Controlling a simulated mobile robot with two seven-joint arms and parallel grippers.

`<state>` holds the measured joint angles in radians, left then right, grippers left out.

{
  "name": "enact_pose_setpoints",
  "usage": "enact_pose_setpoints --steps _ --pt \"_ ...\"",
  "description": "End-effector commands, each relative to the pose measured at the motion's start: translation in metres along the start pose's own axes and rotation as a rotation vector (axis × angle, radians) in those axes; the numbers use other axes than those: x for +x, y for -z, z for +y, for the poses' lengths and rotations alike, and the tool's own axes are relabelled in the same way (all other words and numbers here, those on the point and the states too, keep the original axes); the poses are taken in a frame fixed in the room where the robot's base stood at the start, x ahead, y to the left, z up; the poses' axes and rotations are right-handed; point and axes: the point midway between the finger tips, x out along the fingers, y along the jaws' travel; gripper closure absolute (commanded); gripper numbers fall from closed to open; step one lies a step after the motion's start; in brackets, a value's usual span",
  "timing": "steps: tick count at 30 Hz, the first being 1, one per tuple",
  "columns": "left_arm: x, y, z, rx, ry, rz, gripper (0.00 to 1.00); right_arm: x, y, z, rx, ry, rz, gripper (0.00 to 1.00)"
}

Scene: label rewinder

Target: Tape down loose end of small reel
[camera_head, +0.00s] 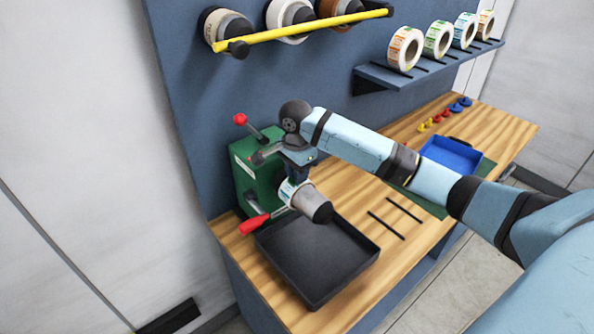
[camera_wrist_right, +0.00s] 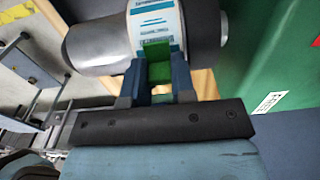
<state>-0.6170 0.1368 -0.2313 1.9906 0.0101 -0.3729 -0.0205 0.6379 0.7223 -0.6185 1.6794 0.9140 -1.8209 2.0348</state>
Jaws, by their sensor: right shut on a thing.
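The small reel (camera_head: 288,190) is a narrow white label roll on the grey spindle of the green rewinder (camera_head: 243,172). In the right wrist view the reel (camera_wrist_right: 158,24) shows its printed label face just beyond my fingertips. My right gripper (camera_head: 297,174) reaches down onto the reel from above. In the right wrist view the right gripper (camera_wrist_right: 158,75) is shut on a small green piece of tape (camera_wrist_right: 157,50), which lies against or just before the reel face; I cannot tell if it touches. The reel's loose end cannot be made out. My left gripper is not in view.
A black tray (camera_head: 318,262) sits below the spindle. A red-handled lever (camera_head: 253,224) and red-knobbed lever (camera_head: 241,120) stick out from the rewinder. A blue bin (camera_head: 452,156) is to the right on the wooden bench (camera_head: 515,126). A yellow bar (camera_head: 310,28) crosses above.

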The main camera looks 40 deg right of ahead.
Motion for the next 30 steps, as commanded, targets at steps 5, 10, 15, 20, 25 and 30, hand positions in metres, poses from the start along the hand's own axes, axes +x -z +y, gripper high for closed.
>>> enact_pose_setpoints --steps 5,10,15,20,25,30 --pt "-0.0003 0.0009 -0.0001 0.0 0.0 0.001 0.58 0.002 -0.0003 0.0004 0.0 -0.002 0.0 0.97" --pt "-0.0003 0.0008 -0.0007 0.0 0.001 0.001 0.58 0.0025 -0.0005 0.0007 -0.001 -0.003 0.0 0.97" --pt "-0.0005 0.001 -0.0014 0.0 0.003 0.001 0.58 0.0029 -0.0006 0.0009 -0.001 -0.004 -0.001 0.97" --pt "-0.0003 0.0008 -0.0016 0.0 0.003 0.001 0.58 0.0035 -0.0008 0.0011 -0.001 -0.005 -0.001 0.97" --pt "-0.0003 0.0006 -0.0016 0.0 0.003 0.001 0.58 0.0039 -0.001 0.0012 -0.001 -0.006 -0.001 0.74" --pt "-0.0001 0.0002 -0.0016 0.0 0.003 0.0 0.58 0.0034 -0.0008 0.0009 -0.001 -0.005 -0.001 0.46"
